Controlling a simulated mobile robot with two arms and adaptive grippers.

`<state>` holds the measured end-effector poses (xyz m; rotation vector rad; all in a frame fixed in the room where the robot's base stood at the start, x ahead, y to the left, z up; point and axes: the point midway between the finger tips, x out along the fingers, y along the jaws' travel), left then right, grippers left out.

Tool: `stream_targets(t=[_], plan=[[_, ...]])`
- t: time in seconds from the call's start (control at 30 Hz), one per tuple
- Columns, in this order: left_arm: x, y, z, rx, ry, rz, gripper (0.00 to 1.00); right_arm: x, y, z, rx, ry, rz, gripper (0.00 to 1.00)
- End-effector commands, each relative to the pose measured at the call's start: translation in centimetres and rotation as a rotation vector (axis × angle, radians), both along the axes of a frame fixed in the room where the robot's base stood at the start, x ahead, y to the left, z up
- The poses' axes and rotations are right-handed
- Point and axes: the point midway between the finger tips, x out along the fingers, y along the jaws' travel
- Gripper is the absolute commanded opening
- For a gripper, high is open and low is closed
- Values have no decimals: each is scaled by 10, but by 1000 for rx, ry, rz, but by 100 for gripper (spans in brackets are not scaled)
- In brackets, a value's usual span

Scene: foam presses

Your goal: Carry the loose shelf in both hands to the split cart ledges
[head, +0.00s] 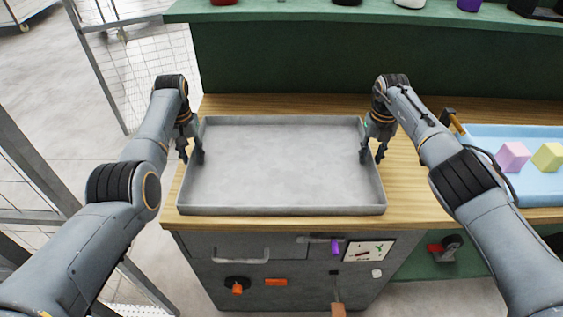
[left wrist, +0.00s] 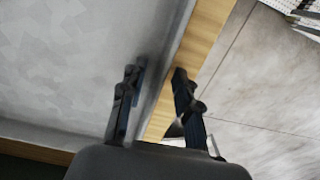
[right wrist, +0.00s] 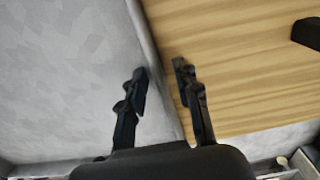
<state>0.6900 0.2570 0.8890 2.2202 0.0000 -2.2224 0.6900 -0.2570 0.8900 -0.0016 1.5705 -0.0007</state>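The loose shelf, a shallow grey metal tray (head: 285,211) with low raised walls, lies flat and empty on a wooden worktop. My left gripper (head: 190,155) points down at its left wall. In the left wrist view the open fingers (left wrist: 158,72) stand either side of that wall (left wrist: 172,60), with gaps. My right gripper (head: 372,155) is at the right wall in the same way. In the right wrist view its open fingers (right wrist: 161,72) straddle the wall (right wrist: 148,35), with gaps. I cannot make out the split cart ledges in any view.
A blue tray (head: 540,188) with a pink block (head: 513,156) and a yellow block (head: 548,157) is at the right. A green raised back (head: 290,60) stands behind the worktop (head: 412,205). Wire mesh panels (head: 150,70) stand left, with open floor (head: 55,110) around them.

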Motion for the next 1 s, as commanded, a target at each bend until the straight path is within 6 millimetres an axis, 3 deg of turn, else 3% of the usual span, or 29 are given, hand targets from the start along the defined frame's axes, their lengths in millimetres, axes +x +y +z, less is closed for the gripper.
stream_targets(t=[0.27,0.4,0.43,1.0], plan=[[0,0,-1,0,0,0,30,0,0,-1,0,0,-1,30],[0,0,-1,0,0,0,2,0,0,0,0,0,-1,2],[0,0,0,0,0,0,0,0,0,0,0,0,-1,0],[1,1,3,1,-4,1,0,1,0,3,0,-3,-1,0]])
